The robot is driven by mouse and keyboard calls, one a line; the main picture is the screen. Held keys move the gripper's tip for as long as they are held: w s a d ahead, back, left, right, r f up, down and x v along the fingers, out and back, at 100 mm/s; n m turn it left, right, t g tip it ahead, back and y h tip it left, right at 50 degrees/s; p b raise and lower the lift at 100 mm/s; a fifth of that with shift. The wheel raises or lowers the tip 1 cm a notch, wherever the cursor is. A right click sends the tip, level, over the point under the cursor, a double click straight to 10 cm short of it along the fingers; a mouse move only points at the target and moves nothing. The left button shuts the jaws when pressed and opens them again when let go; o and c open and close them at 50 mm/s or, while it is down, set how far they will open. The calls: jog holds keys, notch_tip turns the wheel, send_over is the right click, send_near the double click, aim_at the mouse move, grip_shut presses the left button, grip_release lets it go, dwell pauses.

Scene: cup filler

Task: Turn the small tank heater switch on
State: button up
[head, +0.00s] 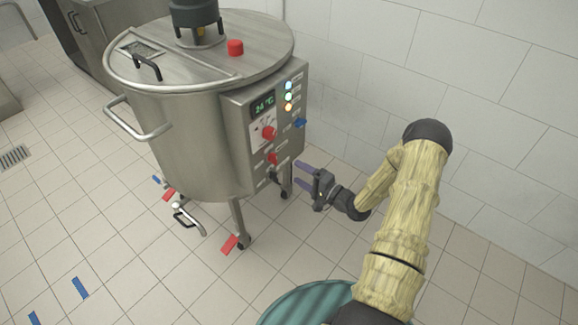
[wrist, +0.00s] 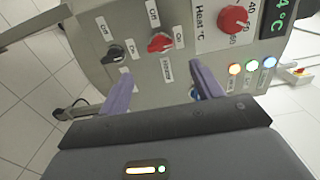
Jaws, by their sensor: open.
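The small tank (head: 185,135) is a steel vessel with a control box (head: 238,130) on its side. The heater switch looks to be the red rotary knob (head: 272,158) below the temperature dial. In the wrist view the red knob (wrist: 160,43) sits among small Off and On labels; its setting is too small to tell. My gripper (head: 298,173) is open and empty, its purple fingers pointing at the lower panel. In the wrist view my gripper (wrist: 160,84) has its fingers apart, with the red knob beyond the gap, not touched.
The red temperature dial (head: 268,132), a display (head: 263,104) reading about 24 °C and several lit lamps (head: 289,85) are above. A black knob (wrist: 115,53) is beside the red one. A blue knob (head: 300,123) sticks out from the box. A wall (head: 400,60) stands behind.

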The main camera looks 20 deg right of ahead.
jog(key=v, duration=0.8)
jog(key=shift+w+a, duration=0.1)
jog(key=shift+w, duration=0.05)
notch_tip(320, 180, up, 8)
jog(key=w+a+n+g+h, duration=0.1)
jog(key=a+n+g+h, duration=0.1)
jog(key=n+g+h, duration=0.6)
jog(key=s+a+r+n+g+h+p, duration=0.1)
jog(key=s+a+r, duration=0.25)
jog(key=s, duration=0.25)
jog(key=s+a+r+n+g+h, duration=0.1)
jog(key=s+a+r+g, duration=0.1)
jog(key=s+r, duration=0.25)
jog(key=s+a+r+n+g+h+p, duration=0.1)
jog(key=s+a+r, duration=0.2)
jog(key=s, duration=0.4)
jog(key=w+p+v, duration=0.2)
jog(key=p+v, duration=0.9)
jog(key=w+r+p+v, duration=0.1)
jog(key=w+p+v, duration=0.2)
jog(key=p+v, duration=0.8)
jog(key=shift+w+d+r, duration=0.2)
jog(key=shift+d+r, duration=0.15)
